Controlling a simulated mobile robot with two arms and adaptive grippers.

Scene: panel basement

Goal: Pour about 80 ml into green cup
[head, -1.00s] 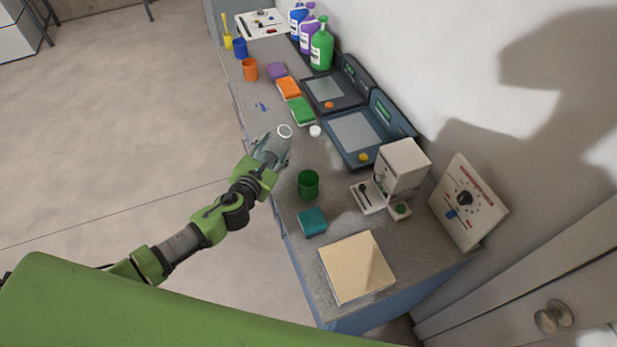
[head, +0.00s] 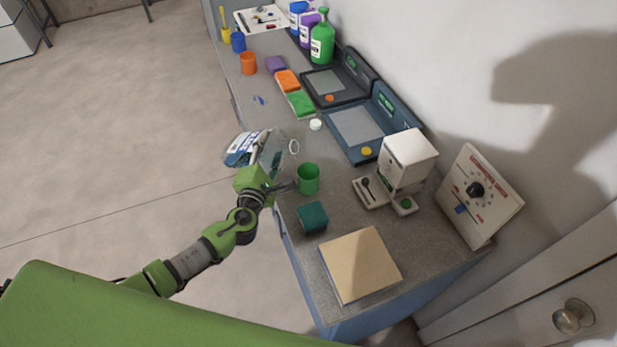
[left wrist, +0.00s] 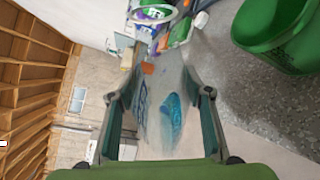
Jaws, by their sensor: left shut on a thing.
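The green cup (head: 308,180) stands upright on the grey counter; part of it shows at the upper right of the left wrist view (left wrist: 272,40). My left gripper (head: 270,160) is shut on a clear container (head: 247,148) with a blue and white label. The container is tilted, with a pale ring, apparently its mouth, at its right end near the cup. I cannot make out a stream or the level in the cup. Between the fingers in the left wrist view (left wrist: 160,115) the see-through container shows blue patches. My right gripper is not in view.
A teal block (head: 313,217) and a tan board (head: 360,265) lie nearer on the counter. A white dispenser (head: 407,160), two dark scale-like devices (head: 358,125), a white cap (head: 315,125) and sponges (head: 300,103) stand beyond. Orange cup (head: 248,63) and bottles (head: 321,43) are farther back.

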